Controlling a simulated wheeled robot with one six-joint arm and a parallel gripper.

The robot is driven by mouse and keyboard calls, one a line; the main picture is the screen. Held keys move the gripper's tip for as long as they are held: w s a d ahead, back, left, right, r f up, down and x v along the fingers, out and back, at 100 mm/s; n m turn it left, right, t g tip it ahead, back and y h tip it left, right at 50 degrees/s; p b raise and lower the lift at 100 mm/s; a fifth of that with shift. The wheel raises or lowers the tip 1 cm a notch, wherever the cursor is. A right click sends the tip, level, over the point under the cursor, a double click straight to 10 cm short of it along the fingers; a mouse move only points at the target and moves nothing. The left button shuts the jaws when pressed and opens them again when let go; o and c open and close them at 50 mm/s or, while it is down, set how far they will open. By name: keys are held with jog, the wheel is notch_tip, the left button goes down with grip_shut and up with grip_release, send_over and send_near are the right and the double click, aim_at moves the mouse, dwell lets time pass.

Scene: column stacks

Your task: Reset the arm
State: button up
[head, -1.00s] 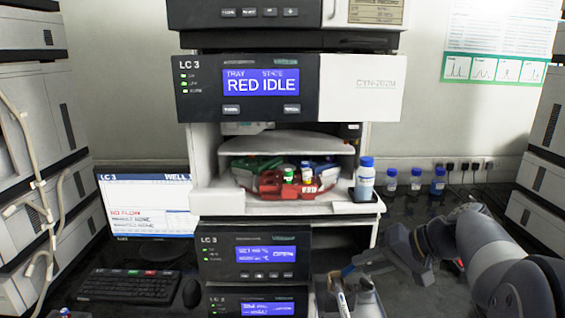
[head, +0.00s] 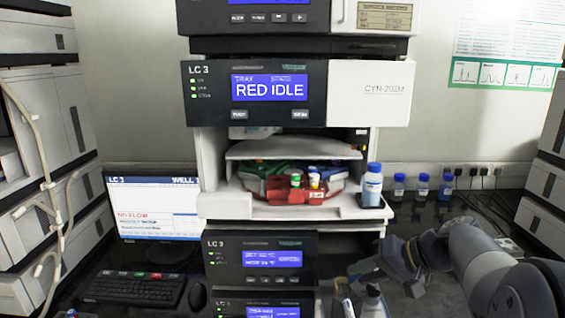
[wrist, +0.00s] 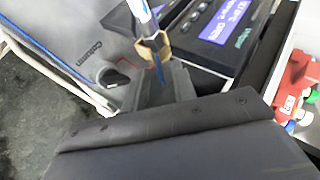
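My arm reaches in from the right in the head view. My gripper (head: 360,275) points left, low beside the lower front panels of the instrument stack (head: 262,258).
The open sampler bay holds a red tray (head: 305,195) with vials. A blue-capped bottle (head: 372,186) stands on its right ledge. Several blue-capped bottles (head: 422,187) stand behind my arm. A monitor (head: 155,207) and keyboard (head: 135,287) are at left.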

jog(key=v, duration=1)
jog(key=x, duration=1)
jog(key=shift+w+a+f, duration=0.1)
jog(key=shift+a+f, duration=0.1)
jog(key=shift+a, duration=0.05)
jog(key=shift+a+r+h+p, duration=0.1)
jog(key=shift+r+h+p, duration=0.4)
jog(key=shift+p, duration=0.45)
jog(key=shift+a+r+n+h+p, duration=0.2)
jog(key=shift+n+h+p, duration=0.1)
jog(key=shift+h+p, duration=0.15)
jog(key=shift+f+h, duration=0.15)
jog(key=shift+h, duration=0.1)
jog(key=shift+p, duration=0.3)
